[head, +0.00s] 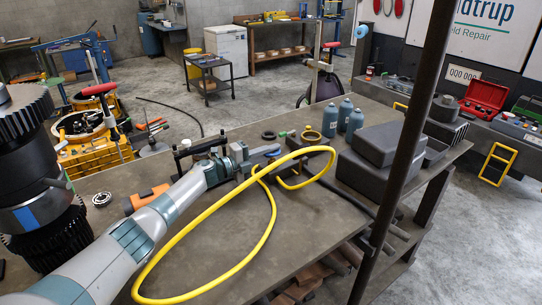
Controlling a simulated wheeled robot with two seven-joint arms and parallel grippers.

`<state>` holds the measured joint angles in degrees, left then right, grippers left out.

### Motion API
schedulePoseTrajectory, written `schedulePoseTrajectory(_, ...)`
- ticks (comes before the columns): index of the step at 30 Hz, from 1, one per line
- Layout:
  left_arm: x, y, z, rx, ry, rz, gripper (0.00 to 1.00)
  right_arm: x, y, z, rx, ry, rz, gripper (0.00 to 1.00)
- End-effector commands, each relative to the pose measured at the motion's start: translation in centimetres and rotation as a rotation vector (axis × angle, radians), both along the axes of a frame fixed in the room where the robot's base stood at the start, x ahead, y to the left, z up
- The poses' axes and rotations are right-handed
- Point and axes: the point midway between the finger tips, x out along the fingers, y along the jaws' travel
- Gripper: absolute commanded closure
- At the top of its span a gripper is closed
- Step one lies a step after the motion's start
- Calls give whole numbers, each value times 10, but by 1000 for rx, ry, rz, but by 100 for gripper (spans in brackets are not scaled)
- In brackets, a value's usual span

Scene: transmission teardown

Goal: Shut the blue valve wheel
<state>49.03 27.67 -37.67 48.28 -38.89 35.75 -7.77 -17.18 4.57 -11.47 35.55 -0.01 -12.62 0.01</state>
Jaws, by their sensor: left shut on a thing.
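My left arm reaches in from the lower left over the bench. My left gripper (262,154) is low over the middle of the bench, well short of the blue wheel. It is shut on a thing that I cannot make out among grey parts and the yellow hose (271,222). My right gripper is not in view.
The yellow hose loops over the bench (318,222) beside my left arm. Blue-grey bottles (330,121) and dark grey cases (383,148) stand at the bench's right. A dark post (407,150) crosses the right side. A large gear shaft (35,190) stands at left.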

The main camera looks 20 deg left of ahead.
Motion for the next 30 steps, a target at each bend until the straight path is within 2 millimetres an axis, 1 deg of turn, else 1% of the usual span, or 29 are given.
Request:
schedulePoseTrajectory(9,0,0,1,-1,-1,0,100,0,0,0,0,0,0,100)
schedulePoseTrajectory(10,0,0,1,-1,-1,0,85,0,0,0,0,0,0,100)
schedulePoseTrajectory(11,0,0,1,-1,-1,0,82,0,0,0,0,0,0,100)
schedulePoseTrajectory(23,0,0,3,0,-1,-1,82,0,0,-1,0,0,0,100)
schedulePoseTrajectory(26,0,0,7,1,-2,-1,82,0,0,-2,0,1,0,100)
schedulePoseTrajectory(30,1,0,21,1,-5,-1,82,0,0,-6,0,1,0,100)
